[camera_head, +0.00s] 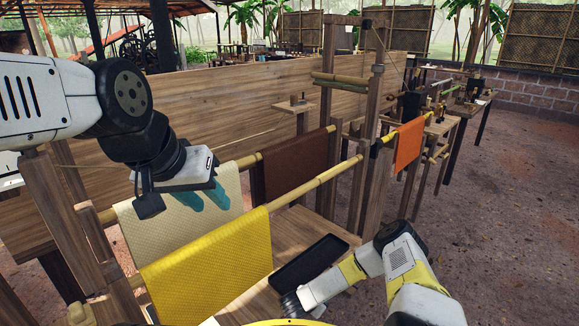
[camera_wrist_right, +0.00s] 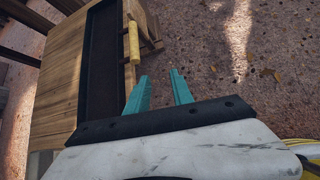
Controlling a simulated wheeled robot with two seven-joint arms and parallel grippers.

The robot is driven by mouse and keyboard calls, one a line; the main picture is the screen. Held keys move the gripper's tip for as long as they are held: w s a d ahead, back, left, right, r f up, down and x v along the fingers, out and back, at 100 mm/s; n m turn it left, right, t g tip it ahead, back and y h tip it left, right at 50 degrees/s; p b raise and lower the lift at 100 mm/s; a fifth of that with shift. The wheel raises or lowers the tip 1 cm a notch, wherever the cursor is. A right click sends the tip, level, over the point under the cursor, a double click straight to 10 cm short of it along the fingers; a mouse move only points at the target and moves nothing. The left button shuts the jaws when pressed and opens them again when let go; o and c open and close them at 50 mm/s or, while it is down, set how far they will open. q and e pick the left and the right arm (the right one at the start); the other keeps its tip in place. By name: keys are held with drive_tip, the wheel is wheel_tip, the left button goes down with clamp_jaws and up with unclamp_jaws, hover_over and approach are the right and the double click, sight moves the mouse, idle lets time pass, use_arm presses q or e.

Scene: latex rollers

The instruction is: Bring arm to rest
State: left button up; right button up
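My left gripper (camera_head: 205,198) hangs from the left with its teal fingers apart. It is in front of the cream sheet (camera_head: 150,222) in the head view, with nothing visible between the fingers. The cream sheet and a yellow sheet (camera_head: 210,268) drape over bamboo poles. My right arm comes in from the lower right, and its fingers are hidden in the head view. In the right wrist view my right gripper (camera_wrist_right: 160,92) has its teal fingers apart and empty, beside the wooden table's edge and above the ground.
A black tray (camera_head: 308,262) lies on a low wooden table (camera_head: 290,228); the tray also shows in the right wrist view (camera_wrist_right: 101,65), near a yellow cylindrical piece (camera_wrist_right: 133,42). Brown (camera_head: 290,165) and orange (camera_head: 408,145) sheets hang farther back. Bare ground is open at the right.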

drive_tip(key=w+a+r+n+t+y, duration=0.1)
drive_tip(key=w+r+n+y, duration=0.1)
drive_tip(key=w+r+n, duration=0.55)
drive_tip(key=w+a+r+n+t+y, duration=0.15)
drive_tip(key=w+r+n, duration=0.3)
drive_tip(key=r, duration=0.55)
wheel_tip(320, 180, up, 23)
drive_tip(key=s+a+n+y, duration=0.1)
drive_tip(key=n+y, duration=0.3)
drive_tip(key=n, duration=1)
drive_tip(key=s+d+r+n+g, duration=0.2)
drive_tip(key=s+r+n, duration=0.9)
drive_tip(key=s+r, duration=0.35)
drive_tip(key=s+d+r+n, duration=0.1)
drive_tip(key=s+r+n, duration=0.1)
drive_tip(key=s, duration=0.5)
drive_tip(key=s+d+r+n+g, duration=0.1)
drive_tip(key=s+d+r+n, duration=0.1)
drive_tip(key=s+n, duration=0.2)
drive_tip(key=s+d+r+n+g, duration=0.1)
drive_tip(key=s+n, duration=0.2)
drive_tip(key=s, duration=0.7)
drive_tip(key=shift+s+d+r+n, duration=0.15)
drive_tip(key=shift+d+r+n, duration=0.15)
drive_tip(key=shift+d+r, duration=0.1)
